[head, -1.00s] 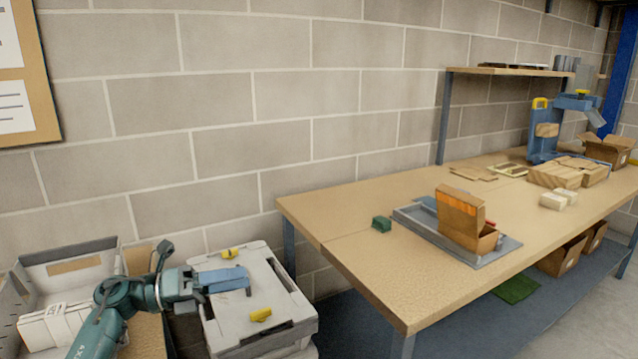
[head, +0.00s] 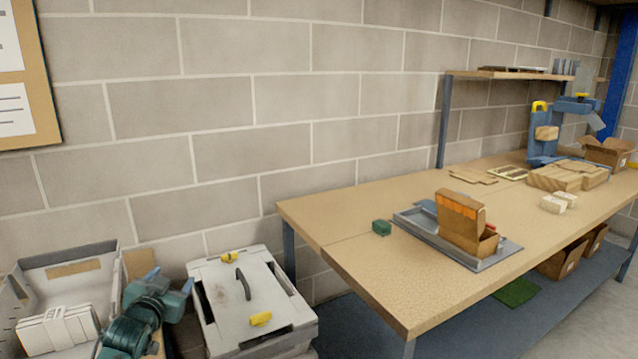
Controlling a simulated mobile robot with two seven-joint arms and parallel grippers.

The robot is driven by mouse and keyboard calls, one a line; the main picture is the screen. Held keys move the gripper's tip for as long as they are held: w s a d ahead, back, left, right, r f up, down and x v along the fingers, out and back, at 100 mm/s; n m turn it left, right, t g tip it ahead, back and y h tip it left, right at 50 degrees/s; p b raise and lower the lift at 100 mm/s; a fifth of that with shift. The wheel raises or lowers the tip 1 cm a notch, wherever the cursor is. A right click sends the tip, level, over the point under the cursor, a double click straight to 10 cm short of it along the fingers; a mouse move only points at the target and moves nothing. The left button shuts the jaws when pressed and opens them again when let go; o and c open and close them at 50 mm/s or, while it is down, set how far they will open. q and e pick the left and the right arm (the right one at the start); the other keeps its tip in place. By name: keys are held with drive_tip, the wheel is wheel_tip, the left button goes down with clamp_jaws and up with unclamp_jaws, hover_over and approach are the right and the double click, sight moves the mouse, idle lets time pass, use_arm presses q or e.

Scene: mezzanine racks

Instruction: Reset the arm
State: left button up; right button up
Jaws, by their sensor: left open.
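My left arm (head: 132,325), dark teal, rises from the bottom left of the head view. Its gripper (head: 170,280) is folded back between the open grey bin and the lidded bin. The two blue fingertips show apart, with nothing seen between them. My right gripper is not in view.
A lidded grey bin (head: 219,294) with yellow latches and a dark handle stands right of my gripper. An open grey bin (head: 75,250) holding white packages (head: 58,327) is at left.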

use_arm(q)
drive_tip(key=s+d+f+m+g+h, duration=0.1)
drive_tip(key=s+d+f, duration=0.4)
drive_tip(key=s+f, duration=0.2)
drive_tip(key=s+d+f+g+h, duration=0.1)
drive_tip(key=s+d+f+g, duration=0.1)
drive_tip(key=s+d+f, duration=0.35)
drive_tip(key=s+d+f+g, duration=0.1)
drive_tip(key=s+d+f, duration=0.1)
drive_tip(key=s, duration=0.6)
drive_tip(key=s+d+f+g+h, duration=0.1)
drive_tip(key=s+d+f, duration=0.2)
drive_tip(key=s, duration=0.5)
drive_tip(key=s+d+f+n+h, duration=0.1)
drive_tip(key=s+d+f, duration=0.1)
drive_tip(key=s, duration=0.6)
drive_tip(key=shift+d+f+g, duration=0.25)
drive_tip(key=shift+d+g, duration=0.05)
drive_tip(key=shift+g, duration=0.1)
